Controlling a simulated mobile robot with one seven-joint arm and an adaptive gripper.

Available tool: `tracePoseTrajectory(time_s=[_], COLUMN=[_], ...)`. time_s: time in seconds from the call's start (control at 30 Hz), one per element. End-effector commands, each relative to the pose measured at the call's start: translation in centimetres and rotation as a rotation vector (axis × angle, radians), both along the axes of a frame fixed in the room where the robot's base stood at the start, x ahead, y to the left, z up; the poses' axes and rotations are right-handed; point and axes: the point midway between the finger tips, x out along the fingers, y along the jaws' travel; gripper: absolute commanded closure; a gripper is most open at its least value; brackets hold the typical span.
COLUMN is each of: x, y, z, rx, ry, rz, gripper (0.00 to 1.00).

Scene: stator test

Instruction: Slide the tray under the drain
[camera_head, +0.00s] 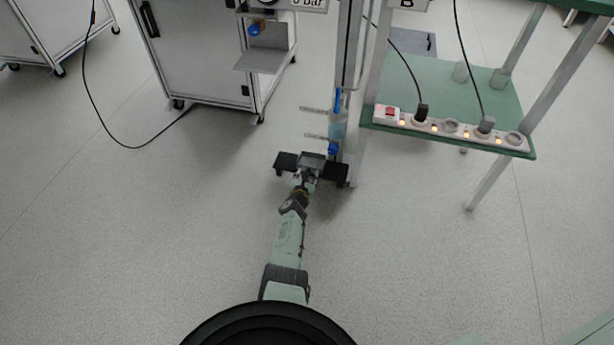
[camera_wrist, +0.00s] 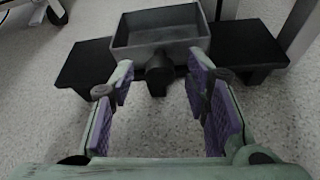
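The tray (camera_wrist: 122,35) is a small grey open box with a dark round handle (camera_wrist: 158,76) on its near side. In the wrist view it sits between two black platform pieces. In the head view the tray (camera_head: 313,160) is at the foot of a metal post. The drain appears to be the blue fitting (camera_head: 333,149) below a clear bottle (camera_head: 338,124) on that post, just behind and right of the tray. My gripper (camera_wrist: 160,82) is open, its purple-padded fingers on either side of the handle, with visible gaps. My gripper (camera_head: 304,180) is small in the head view.
The black platform pieces (camera_wrist: 85,62) flank the tray, with the right one (camera_wrist: 245,48) near the post. A white cabinet (camera_head: 200,50) stands at the back left. A green shelf with a power strip (camera_head: 450,128) is at the right. The floor at left is clear.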

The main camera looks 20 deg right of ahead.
Motion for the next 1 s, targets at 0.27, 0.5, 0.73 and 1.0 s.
tracePoseTrajectory(time_s=[0.27, 0.5, 0.73, 1.0], x=[0.00, 0.00, 0.00, 0.01], y=[0.00, -0.01, -0.01, -0.02], z=[0.01, 0.01, 0.01, 0.01], rx=[0.000, 0.000, 0.000, 0.000], ry=[0.000, 0.000, 0.000, 0.000], rz=[0.000, 0.000, 0.000, 0.000], gripper=[0.75, 0.91, 1.00, 1.00])
